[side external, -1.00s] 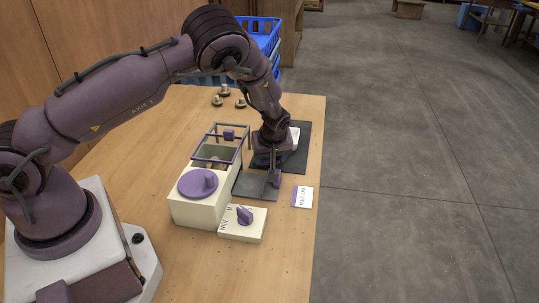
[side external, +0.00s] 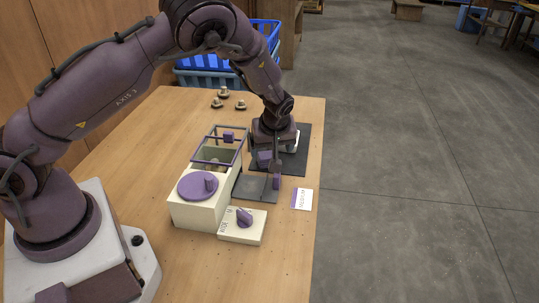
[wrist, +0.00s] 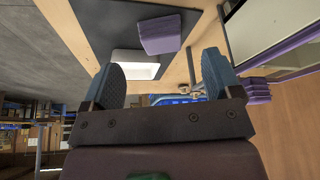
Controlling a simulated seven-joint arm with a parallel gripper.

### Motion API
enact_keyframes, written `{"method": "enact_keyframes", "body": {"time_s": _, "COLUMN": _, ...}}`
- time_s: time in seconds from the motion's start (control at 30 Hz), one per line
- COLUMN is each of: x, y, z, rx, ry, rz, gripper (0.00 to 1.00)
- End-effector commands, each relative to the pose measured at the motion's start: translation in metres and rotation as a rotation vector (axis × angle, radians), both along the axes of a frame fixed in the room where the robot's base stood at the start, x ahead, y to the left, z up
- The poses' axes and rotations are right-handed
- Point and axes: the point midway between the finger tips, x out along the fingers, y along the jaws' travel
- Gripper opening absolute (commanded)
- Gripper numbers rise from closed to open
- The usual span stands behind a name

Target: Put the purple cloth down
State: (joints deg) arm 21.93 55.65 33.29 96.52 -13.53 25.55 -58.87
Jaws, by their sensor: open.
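The purple cloth (wrist: 160,34) looks like a folded block in the wrist view. In the side view a purple block (side external: 265,158), probably the cloth, shows just below my gripper (side external: 272,148). The white tray (side external: 302,140) is partly hidden behind my wrist on the dark mat (side external: 297,165).
A cream box (side external: 197,213) with a purple disc and a frame stands left of the mat. A dial box (side external: 243,228) and a white card (side external: 302,199) lie in front. Blue crates (side external: 265,32) are behind the table.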

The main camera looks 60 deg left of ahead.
Motion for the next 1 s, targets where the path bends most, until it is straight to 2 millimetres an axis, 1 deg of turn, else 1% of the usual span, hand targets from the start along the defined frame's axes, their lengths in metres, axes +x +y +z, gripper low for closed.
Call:
{"method": "enact_keyframes", "body": {"time_s": 0.03, "x": -0.001, "y": -0.005, "z": 0.012, "rx": 0.0, "ry": -0.003, "rz": -0.002, "gripper": 0.84}}
{"method": "enact_keyframes", "body": {"time_s": 0.2, "x": -0.006, "y": -0.016, "z": 0.04, "rx": -0.001, "ry": -0.002, "rz": 0.0, "gripper": 0.84}}
{"method": "enact_keyframes", "body": {"time_s": 0.33, "x": -0.008, "y": -0.02, "z": 0.052, "rx": 0.0, "ry": 0.0, "rz": 0.0, "gripper": 0.84}}
{"method": "enact_keyframes", "body": {"time_s": 0.57, "x": -0.011, "y": -0.022, "z": 0.06, "rx": -0.01, "ry": 0.003, "rz": -0.002, "gripper": 0.84}}
{"method": "enact_keyframes", "body": {"time_s": 0.67, "x": -0.018, "y": -0.026, "z": 0.075, "rx": -0.053, "ry": 0.007, "rz": -0.028, "gripper": 0.84}}
{"method": "enact_keyframes", "body": {"time_s": 0.77, "x": -0.033, "y": -0.032, "z": 0.102, "rx": -0.127, "ry": 0.013, "rz": -0.096, "gripper": 0.84}}
{"method": "enact_keyframes", "body": {"time_s": 0.87, "x": -0.055, "y": -0.042, "z": 0.137, "rx": -0.208, "ry": 0.012, "rz": -0.208, "gripper": 0.84}}
{"method": "enact_keyframes", "body": {"time_s": 0.9, "x": -0.065, "y": -0.046, "z": 0.152, "rx": -0.232, "ry": 0.008, "rz": -0.262, "gripper": 0.84}}
{"method": "enact_keyframes", "body": {"time_s": 0.97, "x": -0.081, "y": -0.051, "z": 0.173, "rx": -0.262, "ry": -0.003, "rz": -0.344, "gripper": 0.84}}
{"method": "enact_keyframes", "body": {"time_s": 1.0, "x": -0.092, "y": -0.055, "z": 0.186, "rx": -0.274, "ry": -0.013, "rz": -0.404, "gripper": 0.84}}
